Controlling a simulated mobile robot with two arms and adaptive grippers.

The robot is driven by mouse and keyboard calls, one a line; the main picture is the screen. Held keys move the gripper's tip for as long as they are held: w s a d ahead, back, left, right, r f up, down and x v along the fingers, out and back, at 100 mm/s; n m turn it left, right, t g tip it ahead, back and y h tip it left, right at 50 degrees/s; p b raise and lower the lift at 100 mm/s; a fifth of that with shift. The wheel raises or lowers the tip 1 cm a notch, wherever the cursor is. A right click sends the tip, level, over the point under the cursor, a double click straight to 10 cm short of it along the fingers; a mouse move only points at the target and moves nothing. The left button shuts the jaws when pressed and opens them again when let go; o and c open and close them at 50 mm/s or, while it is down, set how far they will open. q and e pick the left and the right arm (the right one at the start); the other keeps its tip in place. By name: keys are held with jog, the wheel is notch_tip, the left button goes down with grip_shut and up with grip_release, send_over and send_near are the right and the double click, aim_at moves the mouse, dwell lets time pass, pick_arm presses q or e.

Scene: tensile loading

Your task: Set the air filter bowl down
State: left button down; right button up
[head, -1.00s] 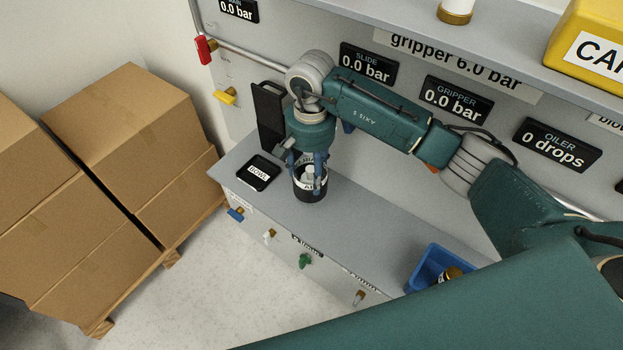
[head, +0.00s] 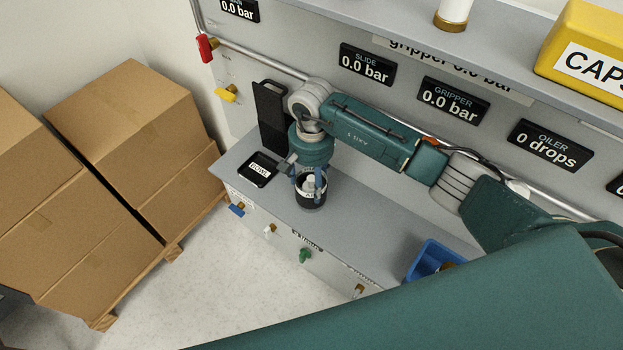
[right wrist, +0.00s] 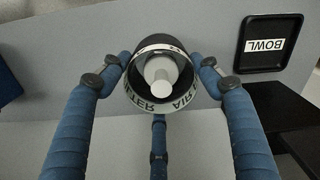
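The air filter bowl (head: 312,198) is a dark round cup with a white lettered band and a pale piece inside. It is over the grey bench, to the right of the black tray (head: 257,170) labelled BOWL. My right gripper (head: 310,184) is above it, pointing down, with its blue fingers around it. In the right wrist view the bowl (right wrist: 161,97) sits between the fingers, whose tips appear to touch its sides, and the tray (right wrist: 272,58) lies at upper right, apart and empty. I cannot tell whether the bowl's base touches the bench. My left gripper is not in view.
The bench top (head: 345,213) is clear between the bowl and a blue bin (head: 430,258). A black upright panel (head: 271,118) stands behind the tray. Valves line the bench front. Cardboard boxes (head: 110,130) stand at left. A shelf with a yellow box (head: 585,50) overhangs behind.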

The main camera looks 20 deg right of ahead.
jog(key=shift+o, duration=0.9)
jog(key=shift+r+p, duration=0.25)
jog(key=shift+p, duration=0.05)
jog(key=shift+w+r+b, duration=0.1)
jog(key=shift+r+b, duration=0.2)
jog(key=shift+r, duration=0.05)
notch_tip(320, 180, up, 11)
jog(key=b, duration=0.3)
